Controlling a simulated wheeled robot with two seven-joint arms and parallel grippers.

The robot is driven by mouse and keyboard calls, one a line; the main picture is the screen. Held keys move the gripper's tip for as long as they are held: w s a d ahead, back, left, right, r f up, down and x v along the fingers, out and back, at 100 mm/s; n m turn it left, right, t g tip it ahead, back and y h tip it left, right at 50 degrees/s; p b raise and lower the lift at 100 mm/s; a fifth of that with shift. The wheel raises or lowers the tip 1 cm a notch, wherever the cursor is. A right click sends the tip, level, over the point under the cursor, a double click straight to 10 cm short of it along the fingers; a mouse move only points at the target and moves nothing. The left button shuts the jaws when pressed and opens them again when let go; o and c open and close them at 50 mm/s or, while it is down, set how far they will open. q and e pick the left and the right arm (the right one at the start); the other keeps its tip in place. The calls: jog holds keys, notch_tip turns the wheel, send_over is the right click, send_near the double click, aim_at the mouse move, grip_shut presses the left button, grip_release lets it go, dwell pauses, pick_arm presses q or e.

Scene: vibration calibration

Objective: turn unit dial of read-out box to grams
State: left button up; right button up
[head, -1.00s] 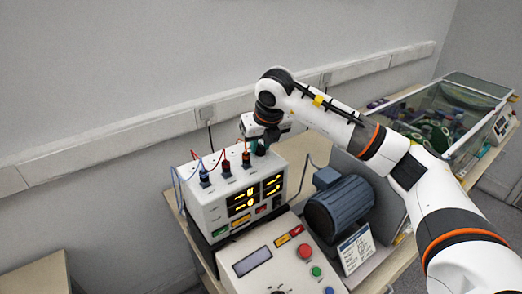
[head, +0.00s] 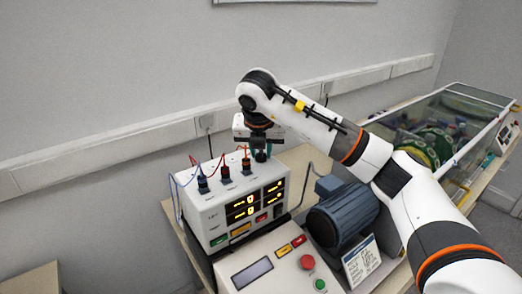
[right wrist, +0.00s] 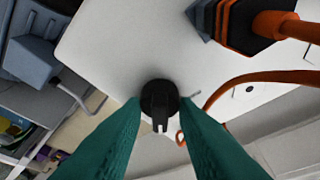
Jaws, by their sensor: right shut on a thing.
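The read-out box (head: 207,216) is a white case with lit yellow displays on its front. Its unit dial (right wrist: 159,101) is a small round black knob with a raised bar, on the white top face. My right gripper (head: 260,155) reaches down onto the back right of the box top. In the right wrist view its teal fingers (right wrist: 160,118) are shut on the dial from both sides. A small grey mark lies beside the dial. The unit lettering cannot be read. The fingers mostly hide the dial in the head view. My left gripper is not in view.
Plugs with red, orange and blue leads stand on the box top, the orange plug (right wrist: 245,22) close to my right gripper. A blue-grey motor (head: 340,212) and a control panel with a red button (head: 307,262) are in front. A glass-sided tank (head: 455,125) stands right.

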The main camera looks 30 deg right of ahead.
jog(key=o, duration=1)
jog(key=shift+r, duration=0.1)
jog(key=shift+a+r, duration=0.1)
jog(key=shift+r, duration=0.15)
jog(key=b+v, duration=0.1)
jog(key=v, duration=1)
jog(key=shift+s+r, duration=0.15)
jog(key=shift+s, duration=0.05)
